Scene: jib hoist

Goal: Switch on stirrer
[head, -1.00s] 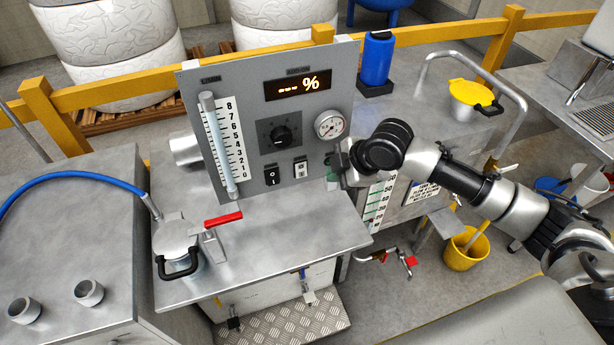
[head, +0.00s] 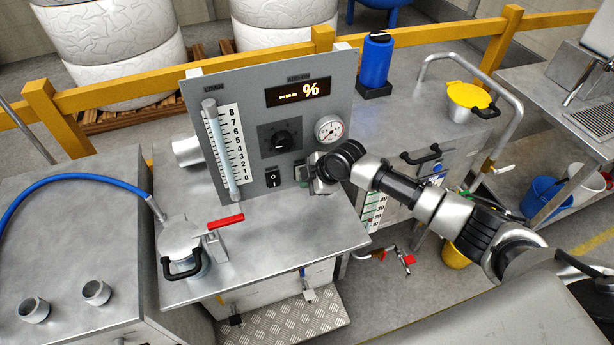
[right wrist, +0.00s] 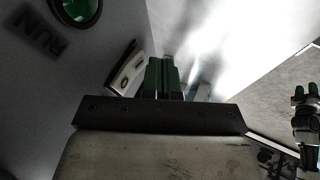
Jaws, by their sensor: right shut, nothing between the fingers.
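The grey control panel (head: 340,100) stands on a steel bench. It has a black rocker switch (head: 272,179) marked 0 and I, a black knob (head: 281,139) and a display (head: 298,92) lit with dashes and %. My right gripper (head: 304,181) is shut and empty at the panel's lower right, hiding most of a second switch. In the right wrist view, its green fingers (right wrist: 161,78) are together beside a pale switch (right wrist: 126,78); contact is unclear. A green lamp (right wrist: 76,10) sits by the word RUN.
A level tube (head: 220,150) and a round gauge (head: 328,128) are on the panel. A red-handled lever (head: 226,221) and lidded port (head: 180,240) stand on the bench in front. A blue canister (head: 376,62) is behind. The bench front right (head: 300,230) is clear.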

